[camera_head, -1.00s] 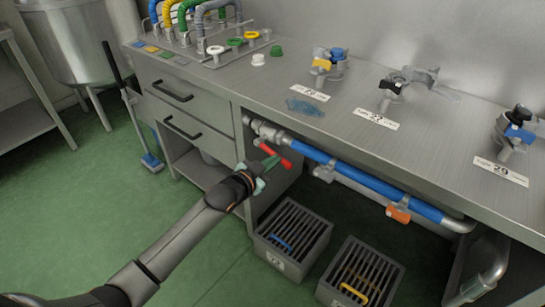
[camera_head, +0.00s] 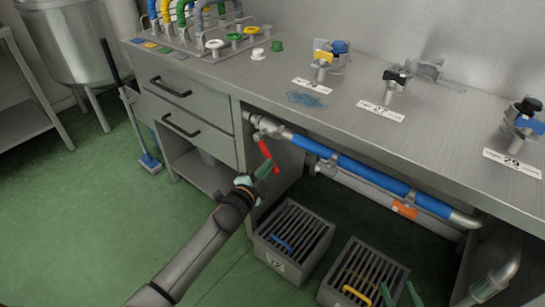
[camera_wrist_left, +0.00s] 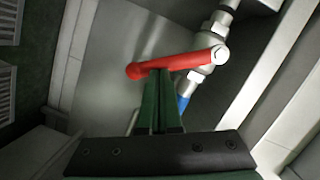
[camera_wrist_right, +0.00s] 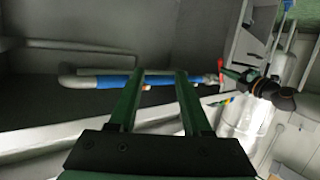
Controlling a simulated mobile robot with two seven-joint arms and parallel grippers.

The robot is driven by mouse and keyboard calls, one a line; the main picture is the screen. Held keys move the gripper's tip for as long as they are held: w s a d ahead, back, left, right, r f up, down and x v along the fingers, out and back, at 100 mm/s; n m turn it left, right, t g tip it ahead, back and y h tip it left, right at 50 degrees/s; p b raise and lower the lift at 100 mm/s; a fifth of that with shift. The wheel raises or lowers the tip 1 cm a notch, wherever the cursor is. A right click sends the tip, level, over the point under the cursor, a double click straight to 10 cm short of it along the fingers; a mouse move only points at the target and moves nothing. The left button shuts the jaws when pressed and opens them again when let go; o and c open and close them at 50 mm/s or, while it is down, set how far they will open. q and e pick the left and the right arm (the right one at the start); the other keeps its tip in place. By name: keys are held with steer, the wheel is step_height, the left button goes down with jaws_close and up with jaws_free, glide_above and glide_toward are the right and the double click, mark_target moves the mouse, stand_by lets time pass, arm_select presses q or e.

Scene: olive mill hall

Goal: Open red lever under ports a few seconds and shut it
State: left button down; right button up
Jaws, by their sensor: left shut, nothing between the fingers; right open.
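The red lever (camera_head: 264,151) sits on a valve on the pipe under the worktop and hangs down, slightly slanted, in the head view. It also shows in the left wrist view (camera_wrist_left: 180,65), crossing just beyond my fingertips. My left gripper (camera_head: 267,167) is shut with nothing between its fingers. Its tips (camera_wrist_left: 159,74) are at the lever, seemingly touching its side near the free end. My right gripper (camera_head: 401,290) is open and empty at the lower right of the head view, and its fingers (camera_wrist_right: 158,76) show apart in the right wrist view.
The blue-sleeved pipe (camera_head: 370,180) runs along under the worktop (camera_head: 260,84), with an orange tag (camera_head: 404,209). Valve ports with number labels stand on top. Two slatted grey crates (camera_head: 317,222) (camera_head: 373,255) stand on the floor below. Drawers (camera_head: 200,110) are left of the lever.

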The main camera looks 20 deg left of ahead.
step_height(320, 180, up, 15)
steer(key=n+t+y+b, duration=0.3)
steer(key=t, duration=0.3)
arm_select(q)
steer(key=shift+w+a+f+m+t+y+b, duration=0.1)
steer(key=shift+w+a+f+m+t+b, duration=0.2)
steer(key=shift+a+m+b, duration=0.45)
steer(key=shift+w+a+f+m+t+y+b, duration=0.2)
steer(key=shift+a+f+m+b, duration=0.25)
steer(key=shift+m, duration=0.6)
steer(key=shift+w+a+f+m+t+b, duration=0.15)
steer(key=shift+a+f+m+t+b, duration=0.3)
steer(key=shift+m, duration=0.45)
arm_select(e)
steer(key=s+a+r+n+t+y, duration=0.2)
steer(key=s+r+n+y, duration=0.3)
steer(key=r+y, duration=0.3)
steer(key=shift+s+n, duration=0.35)
steer(key=shift+n, duration=0.05)
arm_select(q)
steer(key=shift+a+r, duration=0.1)
steer(key=shift+r, duration=0.05)
arm_select(e)
steer(key=shift+a, duration=0.1)
